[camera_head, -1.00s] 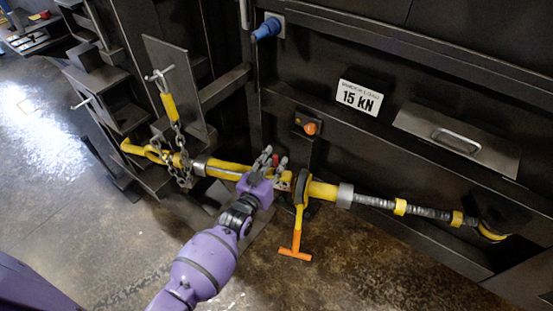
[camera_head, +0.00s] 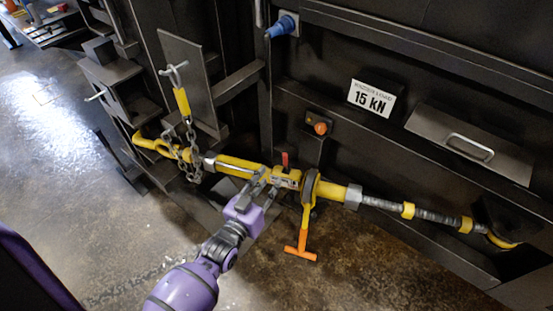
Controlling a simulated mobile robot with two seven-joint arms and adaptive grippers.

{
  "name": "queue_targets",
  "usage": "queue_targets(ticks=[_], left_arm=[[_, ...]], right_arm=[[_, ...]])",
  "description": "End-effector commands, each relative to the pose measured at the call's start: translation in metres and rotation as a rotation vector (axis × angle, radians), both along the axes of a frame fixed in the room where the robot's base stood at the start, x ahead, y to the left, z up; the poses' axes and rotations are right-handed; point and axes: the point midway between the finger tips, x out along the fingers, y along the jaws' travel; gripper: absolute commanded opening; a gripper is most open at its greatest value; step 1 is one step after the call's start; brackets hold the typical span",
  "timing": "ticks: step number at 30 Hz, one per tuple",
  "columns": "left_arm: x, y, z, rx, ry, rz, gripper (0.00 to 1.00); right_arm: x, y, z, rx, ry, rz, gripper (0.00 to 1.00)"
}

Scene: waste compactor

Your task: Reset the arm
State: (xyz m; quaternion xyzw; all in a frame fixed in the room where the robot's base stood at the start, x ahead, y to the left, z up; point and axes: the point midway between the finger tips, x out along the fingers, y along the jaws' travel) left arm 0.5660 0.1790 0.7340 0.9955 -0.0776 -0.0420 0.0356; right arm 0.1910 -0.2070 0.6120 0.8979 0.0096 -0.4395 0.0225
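My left arm is purple and comes in from the bottom, left of centre. Its gripper (camera_head: 262,180) has grey fingers that look spread apart, just in front of the yellow tensioning bar (camera_head: 238,166). I cannot tell whether the fingers touch the bar. The bar runs from a yellow hook (camera_head: 152,148) at left to a threaded rod (camera_head: 432,215) at right. An orange T-handle (camera_head: 300,253) hangs down from the ring on the bar. A small red lever (camera_head: 285,159) stands on top of the bar. My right gripper is not in view.
The dark compactor wall carries a "15 kN" sign (camera_head: 371,98), a blue knob (camera_head: 283,25), an orange knob (camera_head: 321,128) and a hatch with a handle (camera_head: 470,148). A chain (camera_head: 189,155) hangs around the bar's left end. The floor in front is clear.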

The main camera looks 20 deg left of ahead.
Motion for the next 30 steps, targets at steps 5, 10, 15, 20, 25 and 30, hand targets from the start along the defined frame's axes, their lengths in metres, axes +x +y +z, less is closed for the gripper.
queue_targets(ticks=[5, 10, 15, 20, 25, 30], left_arm=[[0.0, 0.0, 0.0, 0.001, 0.001, 0.0, 0.31], [0.0, -0.003, -0.008, 0.03, 0.052, -0.01, 0.31], [-0.048, -0.011, -0.021, 0.096, 0.217, -0.023, 0.31], [-0.124, -0.005, -0.033, 0.137, 0.39, -0.009, 0.31], [-0.222, 0.005, -0.03, 0.162, 0.571, 0.023, 0.31], [-0.296, 0.011, -0.02, 0.153, 0.671, 0.062, 0.31]], right_arm=[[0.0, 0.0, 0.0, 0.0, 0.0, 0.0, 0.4], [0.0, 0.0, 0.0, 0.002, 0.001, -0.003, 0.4], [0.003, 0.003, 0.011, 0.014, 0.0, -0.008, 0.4], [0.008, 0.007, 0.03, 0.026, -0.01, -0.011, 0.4], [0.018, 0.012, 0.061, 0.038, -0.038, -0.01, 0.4], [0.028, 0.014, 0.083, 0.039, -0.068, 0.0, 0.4]])
